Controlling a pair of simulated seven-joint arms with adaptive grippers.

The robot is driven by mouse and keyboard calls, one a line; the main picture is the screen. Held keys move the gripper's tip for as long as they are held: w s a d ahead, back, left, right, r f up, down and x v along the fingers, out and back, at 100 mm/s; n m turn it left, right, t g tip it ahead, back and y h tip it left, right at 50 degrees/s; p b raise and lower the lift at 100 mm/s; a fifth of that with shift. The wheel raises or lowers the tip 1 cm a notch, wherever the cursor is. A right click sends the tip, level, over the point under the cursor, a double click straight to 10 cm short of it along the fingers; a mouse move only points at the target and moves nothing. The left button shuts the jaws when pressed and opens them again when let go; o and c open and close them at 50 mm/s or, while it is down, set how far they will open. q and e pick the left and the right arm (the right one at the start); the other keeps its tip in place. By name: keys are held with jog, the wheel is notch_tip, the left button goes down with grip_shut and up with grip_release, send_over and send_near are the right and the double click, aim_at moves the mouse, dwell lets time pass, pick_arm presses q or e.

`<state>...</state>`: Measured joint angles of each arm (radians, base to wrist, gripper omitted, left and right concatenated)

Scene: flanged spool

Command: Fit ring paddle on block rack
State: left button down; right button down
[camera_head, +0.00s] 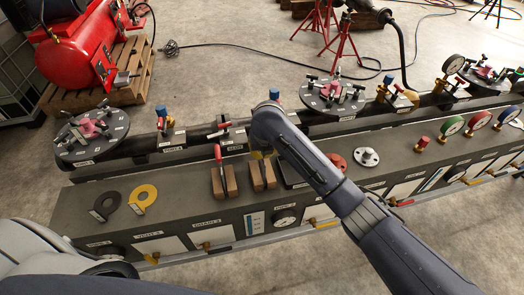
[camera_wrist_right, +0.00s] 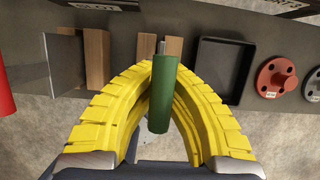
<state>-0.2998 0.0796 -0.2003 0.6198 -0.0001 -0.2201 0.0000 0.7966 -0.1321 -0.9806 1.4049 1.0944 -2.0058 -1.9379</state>
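My right gripper (camera_head: 262,154) is over the right part of the block rack. In the wrist view its yellow ribbed fingers (camera_wrist_right: 153,88) come together on a green handle (camera_wrist_right: 162,95), which I take for the ring paddle's. A thin metal stem shows beyond the handle, between two wooden blocks. The ring is hidden, so I cannot tell how it sits. The rack's wooden blocks (camera_head: 230,180) stand in two pairs on the grey bench, also in the wrist view (camera_wrist_right: 96,58). A red-handled paddle (camera_head: 217,154) stands upright at the left pair. My left gripper is out of view.
A black tray (camera_wrist_right: 226,68) lies right of the rack, with a red flange (camera_head: 337,161) and a pale flange (camera_head: 366,156) beyond. A pipe and round flanged stations run behind.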

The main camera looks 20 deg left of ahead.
jog(key=c, duration=1.5)
grip_release()
jog(key=v, duration=1.2)
jog(key=shift+s, duration=0.1)
